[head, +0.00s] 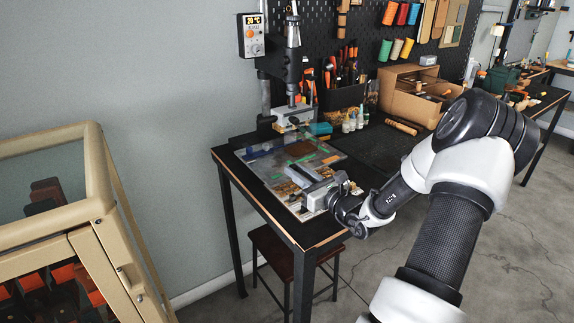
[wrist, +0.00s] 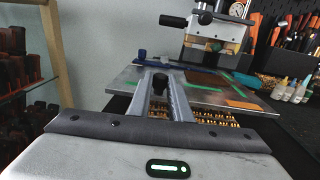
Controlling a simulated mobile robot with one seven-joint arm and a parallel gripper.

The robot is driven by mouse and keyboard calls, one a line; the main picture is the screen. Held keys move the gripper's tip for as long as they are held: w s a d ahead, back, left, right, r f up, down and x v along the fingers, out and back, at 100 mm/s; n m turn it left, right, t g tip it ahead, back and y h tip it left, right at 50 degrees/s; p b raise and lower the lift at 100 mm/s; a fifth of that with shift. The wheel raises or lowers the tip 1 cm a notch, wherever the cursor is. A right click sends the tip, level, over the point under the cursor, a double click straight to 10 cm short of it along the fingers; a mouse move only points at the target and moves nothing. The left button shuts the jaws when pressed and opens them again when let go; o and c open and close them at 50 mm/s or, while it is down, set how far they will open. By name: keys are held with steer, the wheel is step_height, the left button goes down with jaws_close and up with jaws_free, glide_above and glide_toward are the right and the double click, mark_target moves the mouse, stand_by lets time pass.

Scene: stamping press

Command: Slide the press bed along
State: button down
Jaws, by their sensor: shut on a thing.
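The press bed (head: 270,166) is a flat grey metal plate with green marks on the workbench, in front of the press. It also shows in the wrist view (wrist: 125,98). A brown piece (wrist: 206,82) lies on it. The press (head: 290,60) stands at the bench's back, its head (wrist: 215,40) above the far end of the bed. My gripper (head: 308,178) is low over the bed's near side. The knob's base is hidden.
Small bottles (head: 352,122), a black tool holder (head: 340,95) and a cardboard organiser (head: 405,92) stand right of the press. A dark mat (head: 365,147) lies beside the bed. A stool (head: 275,245) is under the bench. A beige-framed cabinet (head: 95,215) stands at left.

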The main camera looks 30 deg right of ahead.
steer(key=shift+w+a+r+b, duration=0.1)
steer(key=shift+w+b, duration=0.1)
steer(key=shift+w, duration=1.15)
steer(key=shift+w+a+r+b, duration=0.1)
steer(key=shift+w+b, duration=0.05)
steer(key=shift+w, duration=1.15)
steer(key=c, duration=1.5)
jaws_free()
steer(key=shift+f, duration=0.1)
steer(key=shift+c, duration=0.2)
steer(key=shift+s, duration=0.1)
steer(key=s, duration=0.5)
steer(key=s+d, duration=0.1)
steer(key=s, duration=0.5)
steer(key=s+d+p, duration=0.1)
steer(key=s, duration=0.5)
steer(key=shift+s+d, duration=0.1)
steer(key=shift+d, duration=0.05)
